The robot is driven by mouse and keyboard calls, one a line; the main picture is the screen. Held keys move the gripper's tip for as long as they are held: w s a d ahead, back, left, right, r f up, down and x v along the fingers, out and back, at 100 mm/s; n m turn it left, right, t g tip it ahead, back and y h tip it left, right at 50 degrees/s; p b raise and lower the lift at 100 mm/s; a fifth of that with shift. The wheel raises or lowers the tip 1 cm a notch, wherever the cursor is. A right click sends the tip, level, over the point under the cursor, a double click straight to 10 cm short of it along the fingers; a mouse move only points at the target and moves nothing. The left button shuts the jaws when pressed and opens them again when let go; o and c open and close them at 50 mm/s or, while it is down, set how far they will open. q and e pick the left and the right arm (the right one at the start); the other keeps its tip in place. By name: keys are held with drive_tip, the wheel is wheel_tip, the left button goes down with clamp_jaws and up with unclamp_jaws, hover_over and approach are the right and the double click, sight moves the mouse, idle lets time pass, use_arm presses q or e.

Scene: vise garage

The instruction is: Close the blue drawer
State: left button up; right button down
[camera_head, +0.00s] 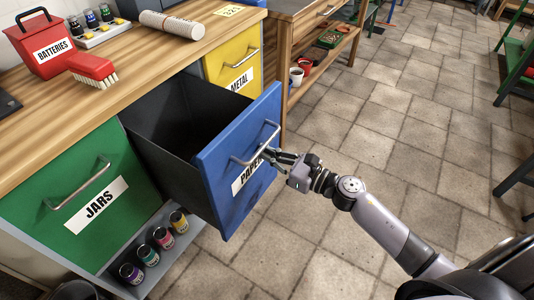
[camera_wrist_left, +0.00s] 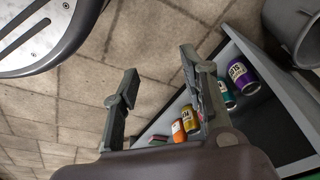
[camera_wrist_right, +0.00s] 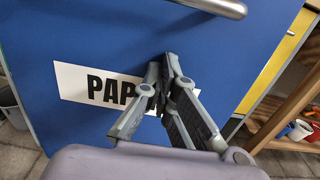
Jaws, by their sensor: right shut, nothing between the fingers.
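The blue drawer (camera_head: 237,160) is pulled well out of the workbench, and its dark inside looks empty. Its front has a metal handle (camera_head: 256,146) and a white label that partly reads "PAPER". My right gripper (camera_head: 276,157) is in front of the blue face, near the handle and label. In the right wrist view the shut fingertips (camera_wrist_right: 163,65) lie over the label's right part, below the handle (camera_wrist_right: 215,5); whether they touch the face I cannot tell. My left gripper (camera_wrist_left: 158,65) is open and empty in the left wrist view, low near the shelf of cans.
A green drawer (camera_head: 80,195) labelled JARS is shut at the left, and a yellow drawer (camera_head: 232,62) behind the blue one. Several small cans (camera_head: 164,238) stand on the low shelf. A red box (camera_head: 43,45) and a brush (camera_head: 92,68) are on the benchtop. Tiled floor (camera_head: 400,110) at the right is clear.

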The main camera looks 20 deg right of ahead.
use_arm(q)
wheel_tip(320, 180, up, 15)
drive_tip(key=t+b, duration=0.1)
drive_tip(key=b, duration=0.5)
drive_tip(key=shift+s, duration=0.3)
use_arm(e)
drive_tip(key=x, duration=2.6)
drive_tip(key=shift+w+r, duration=0.15)
drive_tip(key=shift+r, duration=0.15)
use_arm(q)
drive_tip(key=shift+r, duration=0.1)
use_arm(e)
drive_tip(key=shift+a+r, duration=0.1)
drive_tip(key=shift+a, duration=0.05)
